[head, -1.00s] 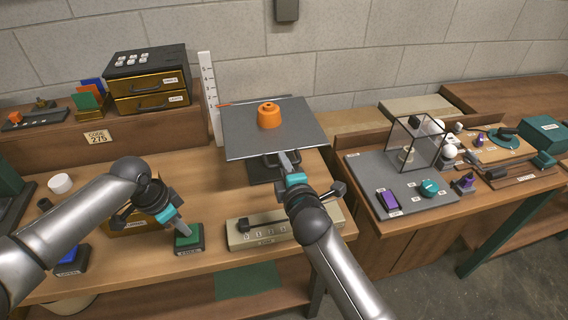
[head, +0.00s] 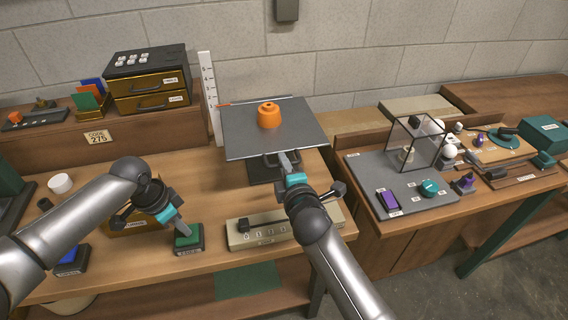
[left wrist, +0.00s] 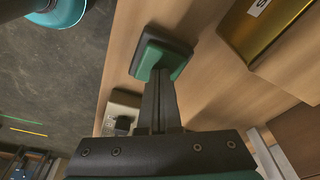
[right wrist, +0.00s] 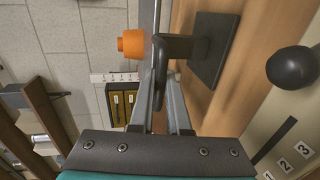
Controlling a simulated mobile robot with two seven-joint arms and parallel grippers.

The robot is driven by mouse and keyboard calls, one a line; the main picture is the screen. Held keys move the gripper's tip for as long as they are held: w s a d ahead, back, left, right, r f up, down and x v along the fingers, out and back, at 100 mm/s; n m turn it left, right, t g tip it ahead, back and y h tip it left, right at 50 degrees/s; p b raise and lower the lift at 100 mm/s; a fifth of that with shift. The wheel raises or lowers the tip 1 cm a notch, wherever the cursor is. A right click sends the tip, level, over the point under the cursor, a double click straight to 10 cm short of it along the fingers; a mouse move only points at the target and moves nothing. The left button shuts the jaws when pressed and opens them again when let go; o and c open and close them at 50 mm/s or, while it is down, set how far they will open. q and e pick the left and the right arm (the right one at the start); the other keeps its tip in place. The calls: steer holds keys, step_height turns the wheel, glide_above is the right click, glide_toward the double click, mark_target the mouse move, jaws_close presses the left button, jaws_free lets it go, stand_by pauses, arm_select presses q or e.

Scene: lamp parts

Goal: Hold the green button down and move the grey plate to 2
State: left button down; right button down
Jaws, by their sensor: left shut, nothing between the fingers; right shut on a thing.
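The green button (head: 188,241) sits on a dark base at the front of the bench. My left gripper (head: 184,229) is shut and empty, its tips on the button top; the left wrist view also shows the tips against the green button (left wrist: 172,66). The grey plate (head: 245,135) is held level above a dark foot, with an orange knob-shaped part (head: 269,115) on top. My right gripper (head: 287,163) is shut on the dark handle (right wrist: 174,47) under the plate's front edge. A white numbered scale (head: 209,95) stands behind left. An orange pointer lies beside it, around the lower numbers.
A slider box (head: 270,232) with numbers lies in front of the plate. A blue button (head: 72,258) is at front left. Drawers (head: 150,92) stand at the back left. A grey panel with a clear case (head: 413,143) is on the right bench.

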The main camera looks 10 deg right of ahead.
arm_select(q)
steer(key=shift+s+f, duration=0.25)
steer(key=shift+f, duration=0.05)
arm_select(e)
steer(key=shift+r, duration=0.1)
steer(key=shift+r, duration=1.5)
steer(key=c, duration=0.9)
jaws_free()
steer(key=shift+f, duration=0.1)
steer(key=shift+s, duration=0.1)
steer(key=v, duration=1.2)
